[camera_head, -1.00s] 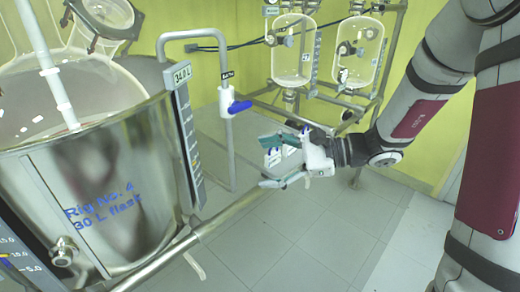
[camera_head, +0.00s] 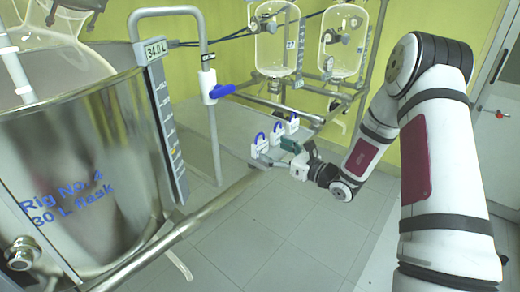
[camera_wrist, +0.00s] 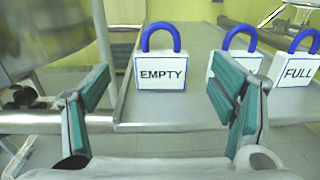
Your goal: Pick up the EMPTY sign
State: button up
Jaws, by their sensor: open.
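The EMPTY sign (camera_wrist: 160,75) is a white padlock-shaped block with a blue loop handle and black lettering. It stands upright on a grey shelf, ahead of and between my fingers in the wrist view. In the head view it is the nearest of three such signs (camera_head: 260,146). My gripper (camera_wrist: 160,108) has green-padded fingers spread wide, one on each side of the view, and nothing is between them. In the head view my gripper (camera_head: 272,152) is close to the signs at the shelf edge. The exact gap to the sign is hard to tell.
A middle sign (camera_wrist: 236,62) stands to the right, its text hidden by my right finger. A FULL sign (camera_wrist: 297,71) is farther right. The steel vessel (camera_head: 80,180), a pipe with blue valve (camera_head: 222,90) and glass reactors (camera_head: 277,45) surround the shelf.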

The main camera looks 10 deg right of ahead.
aim_at(263, 144)
jog(key=shift+b+x, duration=0.6)
jog(key=shift+x, duration=2.9)
jog(key=c, duration=1.3)
